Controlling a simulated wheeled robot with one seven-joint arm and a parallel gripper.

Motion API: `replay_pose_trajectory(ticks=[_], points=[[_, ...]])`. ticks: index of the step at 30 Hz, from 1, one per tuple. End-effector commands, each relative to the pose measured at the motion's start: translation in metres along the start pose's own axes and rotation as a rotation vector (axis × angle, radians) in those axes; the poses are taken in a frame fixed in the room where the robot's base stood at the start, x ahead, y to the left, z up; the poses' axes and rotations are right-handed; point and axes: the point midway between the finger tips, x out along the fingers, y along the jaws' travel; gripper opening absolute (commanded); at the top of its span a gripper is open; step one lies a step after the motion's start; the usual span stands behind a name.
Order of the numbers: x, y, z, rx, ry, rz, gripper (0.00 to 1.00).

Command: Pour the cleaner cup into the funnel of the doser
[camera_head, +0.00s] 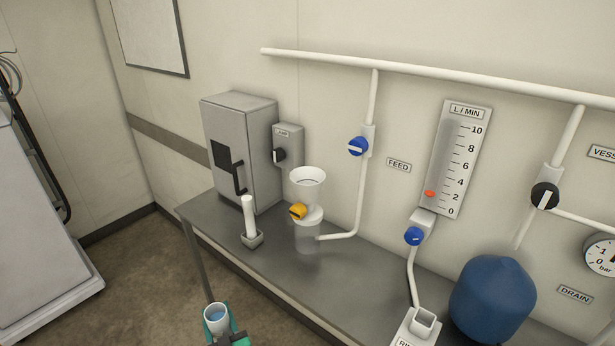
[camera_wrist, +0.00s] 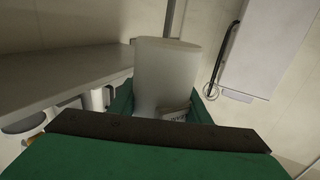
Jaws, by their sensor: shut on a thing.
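A pale cup (camera_head: 216,316) with bluish liquid stands upright in my gripper (camera_head: 227,338) at the bottom of the head view. The green jaws are shut on it. In the wrist view the cup (camera_wrist: 165,72) fills the middle, between the green fingers (camera_wrist: 160,105), with part of a label showing low on its side. The doser's white funnel (camera_head: 308,178) stands on the bench by the wall, above a yellow valve knob (camera_head: 298,211) and a clear vessel (camera_head: 308,240). The cup is in front of the bench, well apart from the funnel and lower in the picture.
The grey bench (camera_head: 345,290) runs along the wall. A grey cabinet (camera_head: 240,150) and a white upright handle in a small base (camera_head: 249,225) stand left of the funnel. A white pipe (camera_head: 360,200) rises right of it. A blue tank (camera_head: 492,298) stands further right.

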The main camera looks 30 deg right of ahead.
Motion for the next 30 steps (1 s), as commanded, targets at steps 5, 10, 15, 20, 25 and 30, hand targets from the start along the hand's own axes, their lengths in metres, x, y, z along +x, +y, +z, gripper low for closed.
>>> replay_pose_trajectory(ticks=[5,10,15,20,25,30], points=[[0.021,0.009,-0.021,-0.001,0.005,0.0,0.13],[0.047,0.02,-0.052,-0.001,0.006,-0.008,0.13],[0.081,0.037,-0.099,-0.001,0.008,-0.024,0.13],[0.109,0.056,-0.149,-0.001,0.008,-0.048,0.13],[0.132,0.075,-0.206,-0.002,0.007,-0.08,0.13],[0.148,0.091,-0.265,-0.003,0.007,-0.12,0.13]])
